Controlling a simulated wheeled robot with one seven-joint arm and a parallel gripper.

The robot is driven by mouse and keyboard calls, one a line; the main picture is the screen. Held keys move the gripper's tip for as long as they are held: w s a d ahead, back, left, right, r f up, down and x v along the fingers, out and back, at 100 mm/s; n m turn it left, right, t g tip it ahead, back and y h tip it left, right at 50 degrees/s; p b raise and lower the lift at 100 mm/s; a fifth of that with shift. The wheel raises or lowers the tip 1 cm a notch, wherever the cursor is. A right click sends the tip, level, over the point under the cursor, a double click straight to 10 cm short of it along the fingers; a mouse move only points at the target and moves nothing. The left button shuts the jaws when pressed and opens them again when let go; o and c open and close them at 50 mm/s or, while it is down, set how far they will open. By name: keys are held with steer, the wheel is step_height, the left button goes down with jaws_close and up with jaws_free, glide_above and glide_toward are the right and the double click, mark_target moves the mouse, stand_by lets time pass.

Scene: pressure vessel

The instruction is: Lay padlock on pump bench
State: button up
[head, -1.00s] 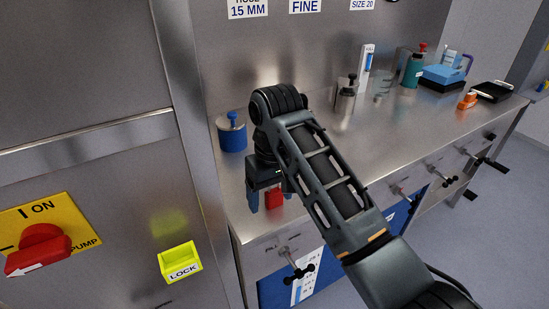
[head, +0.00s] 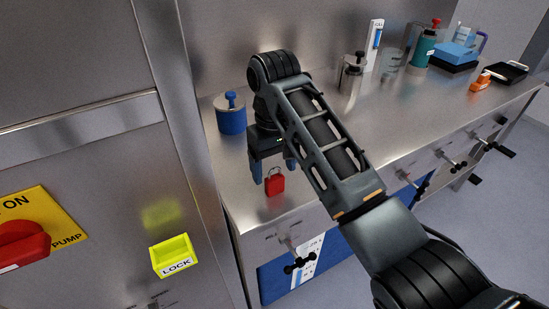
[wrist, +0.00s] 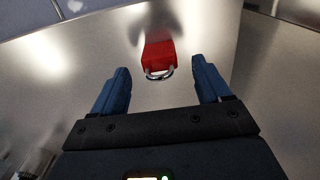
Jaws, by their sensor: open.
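The red padlock (head: 274,182) rests on the steel top of the pump bench (head: 235,190), near its front left corner. In the wrist view the padlock (wrist: 158,56) lies beyond the fingertips with its silver shackle toward my gripper.
A yellow LOCK box (head: 174,257) and a red rotary switch (head: 22,245) are on the steel panel at left. A blue pot (head: 231,115) stands behind my gripper. A metal bottle (head: 351,75), a teal bottle (head: 424,48) and an orange item (head: 481,82) stand farther right.

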mark_target(274, 177)
steer(key=shift+f, duration=2.3)
steer(key=shift+c, duration=0.2)
steer(key=c, duration=1.1)
